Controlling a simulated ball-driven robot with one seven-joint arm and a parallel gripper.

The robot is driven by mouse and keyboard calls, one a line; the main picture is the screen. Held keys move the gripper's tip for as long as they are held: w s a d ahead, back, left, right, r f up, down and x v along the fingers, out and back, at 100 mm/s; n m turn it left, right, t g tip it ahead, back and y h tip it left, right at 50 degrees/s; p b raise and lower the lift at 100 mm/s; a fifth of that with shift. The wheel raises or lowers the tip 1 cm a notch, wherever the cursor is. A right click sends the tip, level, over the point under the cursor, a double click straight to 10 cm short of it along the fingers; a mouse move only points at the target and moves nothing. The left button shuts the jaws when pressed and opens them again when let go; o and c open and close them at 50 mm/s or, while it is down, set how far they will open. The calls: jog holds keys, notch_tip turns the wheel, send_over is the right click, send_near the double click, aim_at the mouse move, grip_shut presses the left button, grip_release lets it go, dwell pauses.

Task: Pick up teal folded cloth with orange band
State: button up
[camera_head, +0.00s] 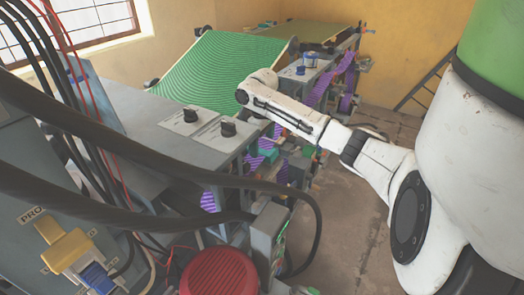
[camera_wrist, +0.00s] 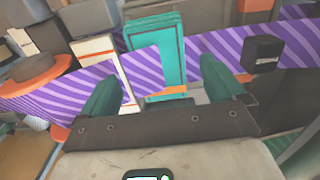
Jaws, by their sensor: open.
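The teal folded cloth (camera_wrist: 172,50) stands upright in the upper middle of the wrist view. An orange band (camera_wrist: 167,92) crosses its lower end. A purple striped strip covers part of its left side. My gripper (camera_wrist: 161,73) is open, with one teal finger to the left of the cloth and one to the right. The cloth lies ahead of and between the fingers in the picture; I see no contact. In the head view my white arm reaches over the machine's edge, and I cannot make out the gripper or the cloth clearly there.
Purple striped strips (camera_wrist: 62,92) run across the wrist view. A black block (camera_wrist: 262,53) is at right and an orange round part (camera_wrist: 40,72) at left.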

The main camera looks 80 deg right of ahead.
jog(key=shift+f, duration=0.7)
jog(key=shift+c, duration=0.4)
jog(key=c, duration=1.1)
